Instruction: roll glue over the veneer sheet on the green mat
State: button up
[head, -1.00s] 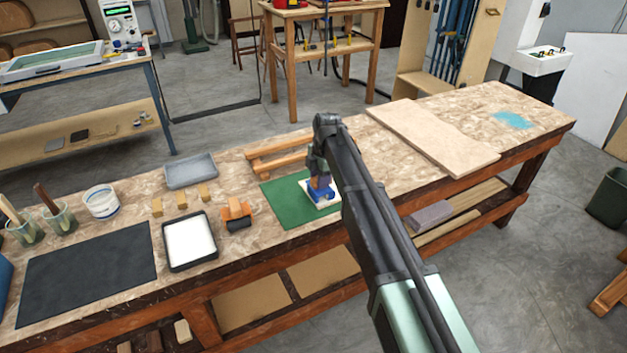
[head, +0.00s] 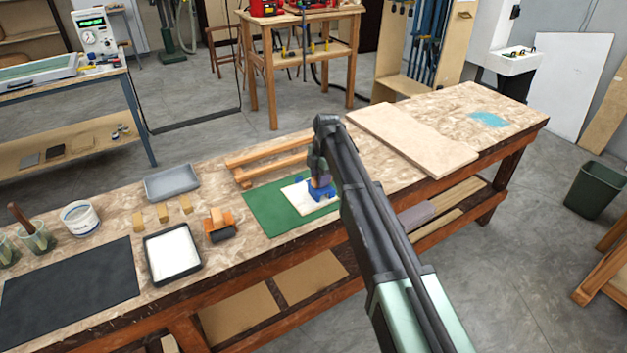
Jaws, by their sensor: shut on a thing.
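The green mat (head: 262,210) lies on the long bench. A cream veneer sheet (head: 297,197) lies on it, partly hidden by the tool and my arm. My gripper (head: 319,178) points down over the sheet's right part, shut on a blue tool (head: 324,190), which looks like the glue roller. The tool is at the sheet, but its underside is hidden, so I cannot tell contact. No glue film can be made out on the bare part of the sheet.
Left of the mat are an orange tool with a dark roller (head: 220,226), a black tray with white contents (head: 172,253), a grey tray (head: 172,183) and small wooden blocks (head: 162,212). Wooden strips (head: 268,153) lie behind the mat.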

jog(key=shift+w+d, duration=0.2)
jog(key=shift+d, duration=0.1)
notch_tip(320, 180, up, 6)
jog(key=p, duration=0.6)
notch_tip(320, 180, up, 3)
jog(key=p, duration=0.3)
jog(key=shift+r, duration=0.1)
jog(key=shift+f, duration=0.2)
